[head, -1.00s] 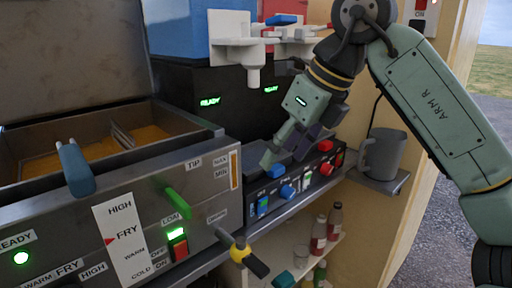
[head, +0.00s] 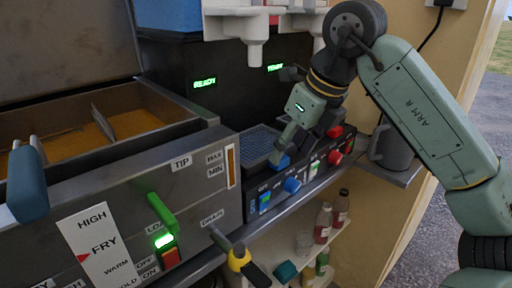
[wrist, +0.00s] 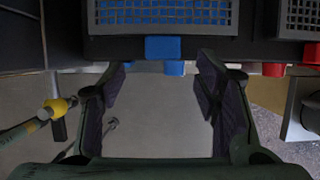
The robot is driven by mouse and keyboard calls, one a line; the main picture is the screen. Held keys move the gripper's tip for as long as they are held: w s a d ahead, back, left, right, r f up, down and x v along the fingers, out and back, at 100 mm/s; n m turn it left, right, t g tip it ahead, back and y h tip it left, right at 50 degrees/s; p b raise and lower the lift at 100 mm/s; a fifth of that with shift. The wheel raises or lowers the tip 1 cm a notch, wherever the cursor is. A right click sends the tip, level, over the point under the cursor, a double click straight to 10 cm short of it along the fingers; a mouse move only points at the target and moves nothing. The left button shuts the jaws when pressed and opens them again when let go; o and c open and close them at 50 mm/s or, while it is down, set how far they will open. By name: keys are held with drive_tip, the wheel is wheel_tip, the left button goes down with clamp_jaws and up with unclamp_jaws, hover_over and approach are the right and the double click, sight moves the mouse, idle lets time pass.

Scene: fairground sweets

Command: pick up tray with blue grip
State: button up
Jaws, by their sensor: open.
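The tray with the blue grip (head: 256,143) is a grey mesh tray over blue, set in the top of the black drinks machine. Its blue grip (head: 281,162) sticks out at the front edge, partly hidden by my finger in the head view. In the wrist view, the tray (wrist: 115,30) is at the top and the blue grip (wrist: 163,47) is below it, centred between my fingers. My gripper (head: 297,146) is open and empty, close to the grip; it also shows in the wrist view (wrist: 163,72). I cannot tell whether a finger touches the grip.
A second tray (wrist: 299,18) with a red grip (wrist: 311,52) is to the right. Blue knob (head: 292,185) and red knob (head: 335,158) are on the machine's front. White dispensers (head: 255,28) hang above. A grey jug (head: 391,150) stands right; the fryer (head: 140,190) is left.

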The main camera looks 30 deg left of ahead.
sight(284, 162)
drive_tip(key=x, duration=0.4)
drive_tip(key=shift+w, duration=0.15)
drive_tip(key=shift+c, duration=0.4)
clamp_jaws()
